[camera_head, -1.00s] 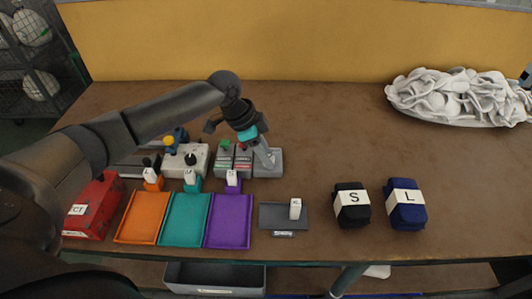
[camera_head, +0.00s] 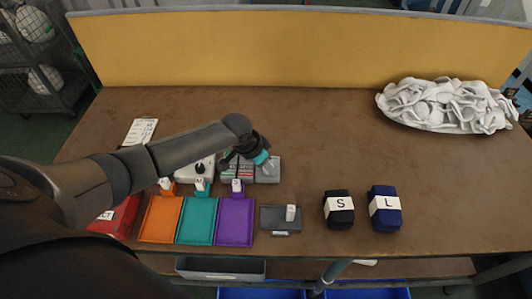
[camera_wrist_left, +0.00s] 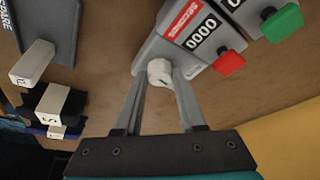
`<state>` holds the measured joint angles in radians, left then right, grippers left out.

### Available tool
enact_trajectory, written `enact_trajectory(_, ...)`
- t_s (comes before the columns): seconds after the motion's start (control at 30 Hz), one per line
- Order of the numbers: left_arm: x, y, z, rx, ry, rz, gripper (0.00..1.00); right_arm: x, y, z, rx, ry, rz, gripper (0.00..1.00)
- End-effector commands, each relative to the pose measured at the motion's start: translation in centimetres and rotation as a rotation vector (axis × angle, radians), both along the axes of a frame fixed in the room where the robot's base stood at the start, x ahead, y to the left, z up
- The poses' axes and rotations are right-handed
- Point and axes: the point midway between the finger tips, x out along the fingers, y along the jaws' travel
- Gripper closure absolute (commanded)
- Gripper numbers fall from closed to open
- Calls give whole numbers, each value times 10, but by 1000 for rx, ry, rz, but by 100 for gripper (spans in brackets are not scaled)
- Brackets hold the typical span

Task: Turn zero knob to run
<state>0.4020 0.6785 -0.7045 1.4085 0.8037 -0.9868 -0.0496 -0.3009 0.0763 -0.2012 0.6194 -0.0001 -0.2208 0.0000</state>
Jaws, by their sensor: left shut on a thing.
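A small white knob (camera_wrist_left: 160,71) sits at the end of the grey counter unit (camera_wrist_left: 200,37), which has a red "SECONDS" label, a "0000" display and a red button (camera_wrist_left: 229,63). My left gripper (camera_wrist_left: 160,80) is shut on the knob, one finger on each side. The fingers hide part of it, and I cannot read its setting. In the head view my left gripper (camera_head: 268,166) reaches down at the right end of the row of counter units (camera_head: 240,174). My right gripper is not in view.
Orange (camera_head: 160,220), teal (camera_head: 196,222) and purple (camera_head: 234,222) trays stand in front of the units. A grey tray (camera_head: 270,225), black "S" bundle (camera_head: 339,220) and blue "L" bundle (camera_head: 384,220) lie to the right. White socks (camera_head: 445,105) are piled at the back right.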

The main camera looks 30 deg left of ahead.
Motion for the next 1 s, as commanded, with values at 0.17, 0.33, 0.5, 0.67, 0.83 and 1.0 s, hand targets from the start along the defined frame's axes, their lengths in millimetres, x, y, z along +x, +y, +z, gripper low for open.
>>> enact_trajectory(0.17, -2, -4, 5, -3, 5, 151, 100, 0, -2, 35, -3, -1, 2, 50)
enact_trajectory(0.33, -2, -5, 5, -3, 5, 313, 100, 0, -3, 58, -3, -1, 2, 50)
enact_trajectory(0.5, -2, -6, 4, -4, 5, 475, 100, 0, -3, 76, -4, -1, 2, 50)
enact_trajectory(0.67, -2, -7, 2, -3, 6, 624, 100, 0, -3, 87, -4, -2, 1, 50)
enact_trajectory(0.83, -1, -8, 1, -3, 5, 768, 100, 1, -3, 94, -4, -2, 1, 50)
enact_trajectory(1.0, 0, -8, 0, -2, 3, 885, 100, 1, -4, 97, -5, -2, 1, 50)
